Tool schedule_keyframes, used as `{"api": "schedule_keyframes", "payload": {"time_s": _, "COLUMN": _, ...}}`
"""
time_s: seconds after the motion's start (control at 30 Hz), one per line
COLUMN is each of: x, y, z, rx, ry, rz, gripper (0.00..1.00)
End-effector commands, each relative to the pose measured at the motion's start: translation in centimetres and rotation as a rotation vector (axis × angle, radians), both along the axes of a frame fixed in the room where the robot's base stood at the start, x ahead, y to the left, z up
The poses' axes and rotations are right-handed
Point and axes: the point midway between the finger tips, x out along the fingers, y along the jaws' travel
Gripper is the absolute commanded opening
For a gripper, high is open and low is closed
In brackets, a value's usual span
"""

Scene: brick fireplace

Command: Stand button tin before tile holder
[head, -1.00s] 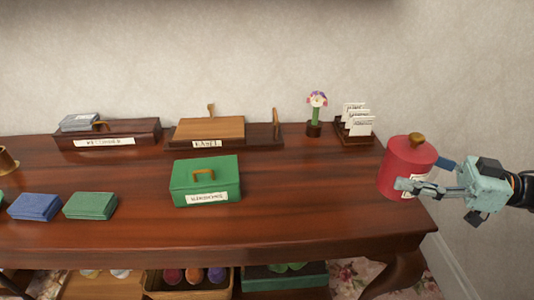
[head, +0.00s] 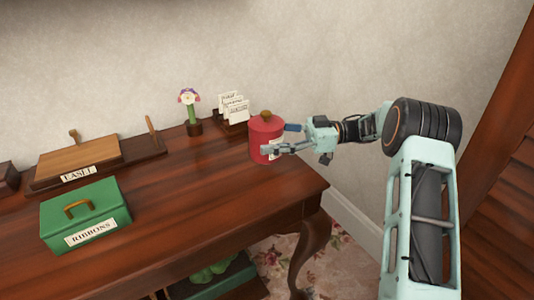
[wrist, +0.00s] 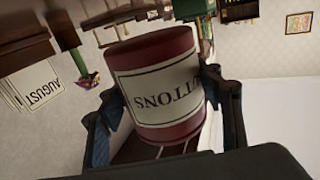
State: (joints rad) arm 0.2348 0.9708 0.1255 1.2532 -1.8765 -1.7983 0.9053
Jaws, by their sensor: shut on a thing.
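The button tin (head: 262,151) is a red cylinder with a brass knob and a white label; in the wrist view its label (wrist: 155,88) reads upside down. My gripper (head: 279,139) is shut on the tin's sides, reaching in from the right. The tin is upright at the right end of the table, close in front and to the right of the tile holder. I cannot tell whether its base touches the wood. The tile holder (head: 236,124) is a dark wooden rack with several white lettered tiles; a tile reading AUGUST (wrist: 38,85) shows in the wrist view.
A flower in a small wooden pot (head: 193,127) stands left of the tile holder. A green ribbons box (head: 85,213) and a wooden easel on its base (head: 80,160) are further left. The tabletop (head: 210,180) in front of the tin is clear. The table's right edge is near.

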Motion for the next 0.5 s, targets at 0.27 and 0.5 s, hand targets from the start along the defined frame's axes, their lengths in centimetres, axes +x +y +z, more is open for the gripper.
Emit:
{"api": "schedule_keyframes", "payload": {"time_s": 0.27, "x": 1.2, "y": 0.4, "z": -1.6, "rx": 0.001, "ry": -0.001, "rz": 0.000, "gripper": 0.28}}
{"api": "schedule_keyframes", "payload": {"time_s": 0.5, "x": 1.1, "y": 0.3, "z": -4.3, "rx": 0.001, "ry": -0.001, "rz": -0.001, "gripper": 0.28}}
